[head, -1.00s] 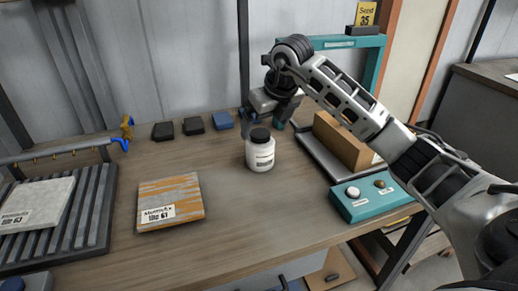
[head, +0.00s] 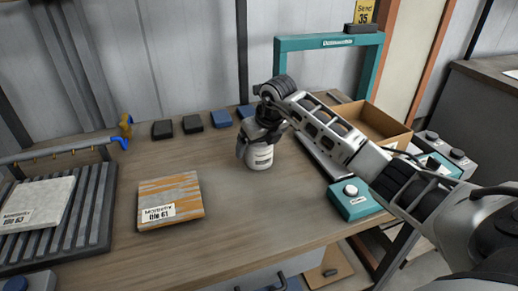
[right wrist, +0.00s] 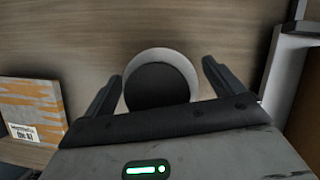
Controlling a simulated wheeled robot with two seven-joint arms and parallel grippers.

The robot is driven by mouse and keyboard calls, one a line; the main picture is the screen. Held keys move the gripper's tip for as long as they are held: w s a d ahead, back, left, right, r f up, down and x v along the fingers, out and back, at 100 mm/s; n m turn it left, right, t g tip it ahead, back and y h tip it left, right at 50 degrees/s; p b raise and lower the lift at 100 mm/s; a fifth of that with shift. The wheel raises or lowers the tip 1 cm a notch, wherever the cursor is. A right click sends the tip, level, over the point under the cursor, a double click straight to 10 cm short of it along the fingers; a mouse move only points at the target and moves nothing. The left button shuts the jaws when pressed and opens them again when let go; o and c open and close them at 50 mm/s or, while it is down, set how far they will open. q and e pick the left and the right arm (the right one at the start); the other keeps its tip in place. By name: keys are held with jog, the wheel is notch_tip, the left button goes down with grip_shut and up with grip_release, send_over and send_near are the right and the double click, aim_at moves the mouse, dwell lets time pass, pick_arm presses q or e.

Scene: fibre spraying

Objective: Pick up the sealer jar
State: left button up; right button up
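The sealer jar (head: 260,158) is white with a label and stands upright on the wooden table. In the right wrist view the jar (right wrist: 188,66) shows from above, its round black lid facing me. My right gripper (head: 257,146) is down at the jar's top and hides the lid in the head view. In the right wrist view my right gripper (right wrist: 160,88) is open, one dark finger on each side of the jar. I see gaps between fingers and jar; contact is not clear. My left gripper is not in view.
An orange-and-grey panel (head: 170,203) lies left of the jar. A rack (head: 88,215) holding a pale panel (head: 38,203) is at far left. Small dark blocks (head: 192,124) sit behind. A teal frame (head: 290,65), cardboard box (head: 388,128) and teal button box (head: 356,204) stand right.

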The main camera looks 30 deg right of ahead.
jog(key=c, duration=1)
jog(key=shift+c, duration=0.7)
jog(key=shift+r, duration=0.1)
